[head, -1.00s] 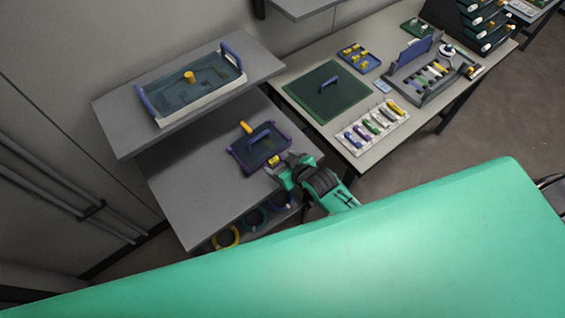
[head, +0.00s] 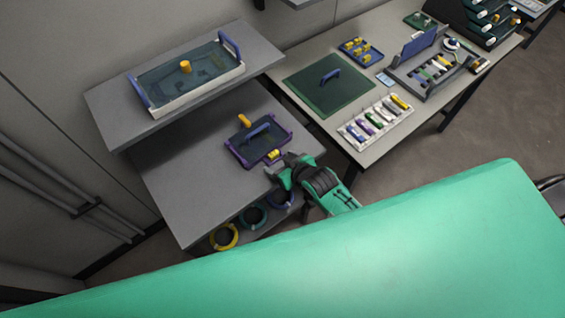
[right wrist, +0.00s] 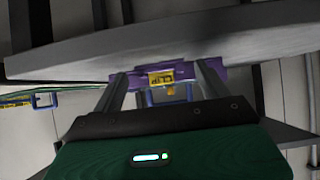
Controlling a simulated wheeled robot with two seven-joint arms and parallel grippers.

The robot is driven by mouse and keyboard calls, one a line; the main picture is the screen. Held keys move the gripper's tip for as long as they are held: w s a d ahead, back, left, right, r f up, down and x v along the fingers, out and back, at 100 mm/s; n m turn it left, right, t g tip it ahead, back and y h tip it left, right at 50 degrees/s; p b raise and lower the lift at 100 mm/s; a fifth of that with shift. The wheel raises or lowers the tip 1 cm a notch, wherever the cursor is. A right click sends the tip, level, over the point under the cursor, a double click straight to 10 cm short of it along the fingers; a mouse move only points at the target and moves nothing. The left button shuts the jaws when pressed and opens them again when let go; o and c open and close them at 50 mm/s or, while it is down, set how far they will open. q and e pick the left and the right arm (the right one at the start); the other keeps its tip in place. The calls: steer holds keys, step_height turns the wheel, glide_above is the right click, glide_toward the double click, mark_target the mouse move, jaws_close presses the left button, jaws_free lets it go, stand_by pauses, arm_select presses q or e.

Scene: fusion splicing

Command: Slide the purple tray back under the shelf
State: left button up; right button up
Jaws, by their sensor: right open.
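The purple tray (head: 240,157) lies on the lower grey shelf board (head: 185,185), in front of the raised upper shelf (head: 110,120). It has a dark inside, a blue handle and a yellow label (head: 274,154) on its near edge. My right gripper (head: 275,170) is just off the tray's near right side, apparently apart from it. In the right wrist view the open fingers (right wrist: 163,84) stand either side of the tray's purple front (right wrist: 187,72) and yellow label, with nothing between them that they grip. My left gripper is not in view.
A white-rimmed tray (head: 205,98) stands on the upper shelf. Coloured rings (head: 224,237) hang below the lower board. The workbench (head: 355,150) at right holds a green mat (head: 310,95) and a rack of coloured pieces (head: 377,122).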

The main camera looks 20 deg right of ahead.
mark_target(252, 128)
steer(key=shift+w+a, duration=0.25)
steer(key=shift+w, duration=0.4)
steer(key=shift+w+a, duration=0.2)
steer(key=shift+w, duration=0.4)
steer(key=shift+w, duration=0.15)
